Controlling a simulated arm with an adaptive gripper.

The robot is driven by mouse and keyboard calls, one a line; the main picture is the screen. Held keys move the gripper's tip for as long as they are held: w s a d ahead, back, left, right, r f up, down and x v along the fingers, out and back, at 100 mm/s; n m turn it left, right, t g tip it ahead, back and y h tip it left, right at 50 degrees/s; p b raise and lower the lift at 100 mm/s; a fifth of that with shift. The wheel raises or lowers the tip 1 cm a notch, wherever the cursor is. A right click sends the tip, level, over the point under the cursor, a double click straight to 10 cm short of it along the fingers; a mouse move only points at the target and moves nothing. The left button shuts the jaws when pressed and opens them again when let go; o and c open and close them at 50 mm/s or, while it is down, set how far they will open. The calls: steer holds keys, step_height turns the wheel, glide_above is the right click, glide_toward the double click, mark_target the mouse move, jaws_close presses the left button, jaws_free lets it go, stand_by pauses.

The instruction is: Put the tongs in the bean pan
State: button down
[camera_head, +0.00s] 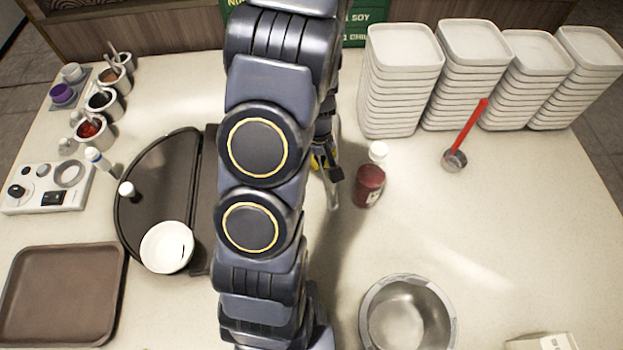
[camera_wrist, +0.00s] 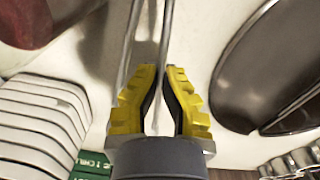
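The tongs (camera_head: 334,192) are thin and silvery, right of my arm in the head view and mostly hidden by it. In the wrist view the two long arms of the tongs (camera_wrist: 131,40) run up out of the picture. My gripper (camera_wrist: 163,70) has yellow fingers close together, one tong arm between their tips and the other outside the left finger. It appears shut on that one arm. My gripper (camera_head: 326,166) is partly hidden in the head view. A round metal pan (camera_head: 364,308) stands at the front; no beans are visible, and I cannot tell if it is the bean pan.
A dark red jar (camera_head: 368,188) and a white-capped bottle (camera_head: 378,152) stand close right of my gripper. Stacked white trays (camera_head: 402,85) and a red-handled ladle (camera_head: 468,130) are behind. A dark round board (camera_head: 150,215) with a white bowl (camera_head: 166,247) lies left.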

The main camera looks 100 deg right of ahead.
mark_target(319, 182)
steer(key=shift+f, duration=3.1)
steer(key=c, duration=1.7)
jaws_free()
steer(key=shift+f, duration=0.15)
steer(key=shift+c, duration=0.2)
steer(key=o, duration=0.6)
steer(key=r, duration=1.2)
steer(key=shift+w+r, duration=0.15)
steer(key=shift+w, duration=0.15)
